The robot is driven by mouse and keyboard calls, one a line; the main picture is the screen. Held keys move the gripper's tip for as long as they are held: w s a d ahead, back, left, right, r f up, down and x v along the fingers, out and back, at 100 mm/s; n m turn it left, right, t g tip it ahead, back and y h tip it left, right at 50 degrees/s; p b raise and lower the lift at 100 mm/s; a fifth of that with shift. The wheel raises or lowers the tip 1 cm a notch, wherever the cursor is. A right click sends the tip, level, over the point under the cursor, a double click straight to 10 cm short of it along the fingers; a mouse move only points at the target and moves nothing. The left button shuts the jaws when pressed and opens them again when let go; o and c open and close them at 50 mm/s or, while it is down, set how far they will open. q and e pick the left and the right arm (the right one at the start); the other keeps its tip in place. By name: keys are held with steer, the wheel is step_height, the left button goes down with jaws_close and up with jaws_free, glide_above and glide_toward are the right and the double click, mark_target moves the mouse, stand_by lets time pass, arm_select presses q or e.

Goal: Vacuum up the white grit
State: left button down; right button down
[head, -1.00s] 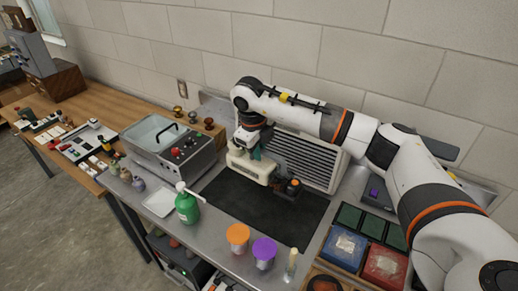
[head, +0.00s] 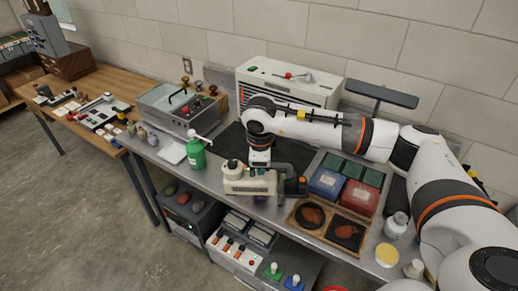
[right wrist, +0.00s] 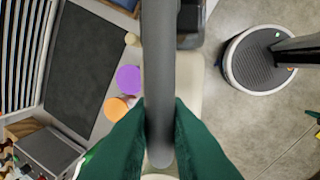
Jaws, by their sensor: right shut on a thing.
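My right gripper (head: 259,166) is shut on the handle of a cream handheld vacuum (head: 248,184) with a dark nozzle end on its right. It holds the vacuum near the front edge of the steel bench. In the right wrist view, my dark green fingers (right wrist: 160,132) sit either side of the grey handle (right wrist: 160,75), with the cream body (right wrist: 188,95) behind it. I cannot make out any white grit in either view. My left gripper is not in view.
A dark mat (right wrist: 88,55) lies on the bench, with purple (right wrist: 129,78) and orange (right wrist: 116,108) lidded tubs beside it. A green pump bottle (head: 196,153) stands left. Blue (head: 326,183) and red (head: 360,197) boxes and a wooden tray (head: 326,232) stand right.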

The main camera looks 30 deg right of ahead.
steer(key=s+a+f+n+y, duration=0.1)
steer(key=s+a+f+n, duration=0.1)
steer(key=s+f+n, duration=0.2)
steer(key=s+a+f+n+g+y, duration=0.1)
steer(key=s+a+f+n, duration=0.2)
steer(key=s+n, duration=0.6)
steer(key=s+a+f+n+y, duration=0.1)
steer(key=s+a+f+n, duration=0.2)
steer(key=s+f+n, duration=0.3)
steer(key=n, duration=0.5)
steer(key=shift+s+a+f+g+y, duration=0.2)
steer(key=shift+s+a+g+y, duration=0.1)
steer(key=shift+s+g, duration=0.1)
